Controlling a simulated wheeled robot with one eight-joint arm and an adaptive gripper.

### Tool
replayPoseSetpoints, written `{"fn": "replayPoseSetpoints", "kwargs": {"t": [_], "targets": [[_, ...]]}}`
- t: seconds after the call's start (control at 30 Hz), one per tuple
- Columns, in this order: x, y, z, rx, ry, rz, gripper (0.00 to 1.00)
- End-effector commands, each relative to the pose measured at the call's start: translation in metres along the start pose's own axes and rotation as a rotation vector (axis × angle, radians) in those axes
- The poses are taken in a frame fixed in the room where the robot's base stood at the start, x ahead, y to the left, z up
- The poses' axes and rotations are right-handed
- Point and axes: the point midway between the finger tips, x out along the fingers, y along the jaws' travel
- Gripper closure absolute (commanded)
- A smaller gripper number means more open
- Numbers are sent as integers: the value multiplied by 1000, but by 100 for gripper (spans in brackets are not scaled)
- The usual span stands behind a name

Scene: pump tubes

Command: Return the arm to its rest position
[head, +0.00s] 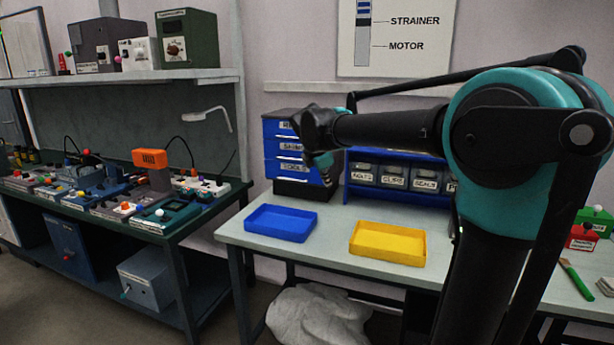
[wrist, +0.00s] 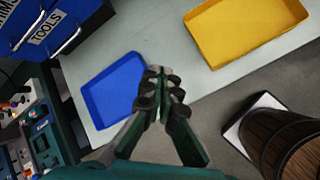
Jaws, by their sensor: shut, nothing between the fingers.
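My gripper (wrist: 165,85) is shut and empty in the wrist view, its fingertips together above the table, beside the blue tray. In the head view my arm reaches left across the picture, and the gripper (head: 325,165) hangs in front of the blue drawer cabinet, small and partly hidden by the wrist. It is apart from the trays.
An empty blue tray (head: 281,223) and an empty yellow tray (head: 388,243) lie on the light table (head: 335,222). Blue drawers (head: 290,150) and labelled bins (head: 395,172) stand behind. A cluttered bench (head: 120,205) is at left. A wooden barrel (wrist: 285,140) shows in the wrist view.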

Motion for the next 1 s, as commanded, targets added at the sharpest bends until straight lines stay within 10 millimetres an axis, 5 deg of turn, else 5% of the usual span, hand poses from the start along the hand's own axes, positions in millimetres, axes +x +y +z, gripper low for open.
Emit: {"fn": "replayPoseSetpoints", "kwargs": {"t": [0.3,0.5,0.6,0.8,1.0], "targets": [[71,-196,-14,928,84,-144,100],[93,-320,-51,1530,103,-256,100],[97,-365,-70,1760,104,-304,100],[99,-408,-92,2000,100,-360,100],[99,-411,-93,2015,100,-364,100]]}}
